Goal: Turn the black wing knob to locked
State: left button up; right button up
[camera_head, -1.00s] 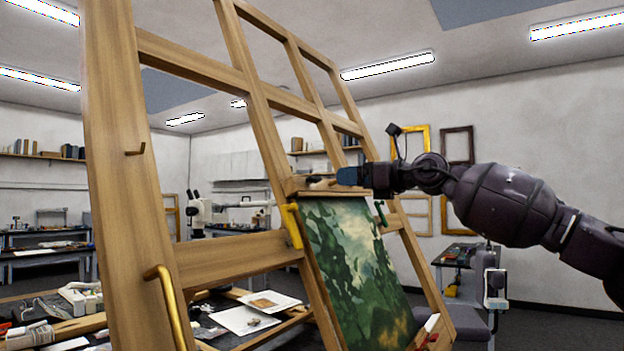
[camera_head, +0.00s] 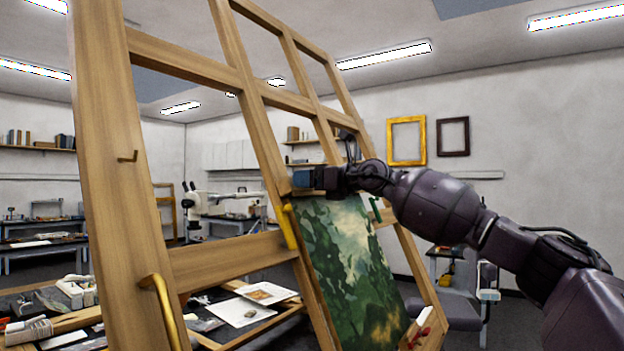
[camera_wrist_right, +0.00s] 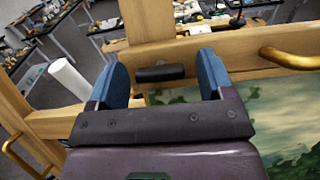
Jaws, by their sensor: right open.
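The black wing knob (camera_wrist_right: 160,73) is a short dark bar on the wooden easel's crosspiece, lying nearly level across the right wrist view. My right gripper (camera_wrist_right: 163,76) is open, with one blue finger to each side of the knob and a gap on both sides. I cannot tell how far the fingertips are from the crosspiece. In the head view my right gripper (camera_head: 308,178) is at the easel, above the top edge of the green painting (camera_head: 350,265), and it hides the knob. My left gripper is not in view.
The tall easel (camera_head: 118,180) fills the middle. A brass handle (camera_head: 162,312), a yellow lever (camera_head: 289,228) and a green lever (camera_head: 376,210) stick out from it. A cluttered workbench (camera_head: 60,320) stands behind it at lower left.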

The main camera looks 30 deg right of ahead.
jog(key=c, duration=0.9)
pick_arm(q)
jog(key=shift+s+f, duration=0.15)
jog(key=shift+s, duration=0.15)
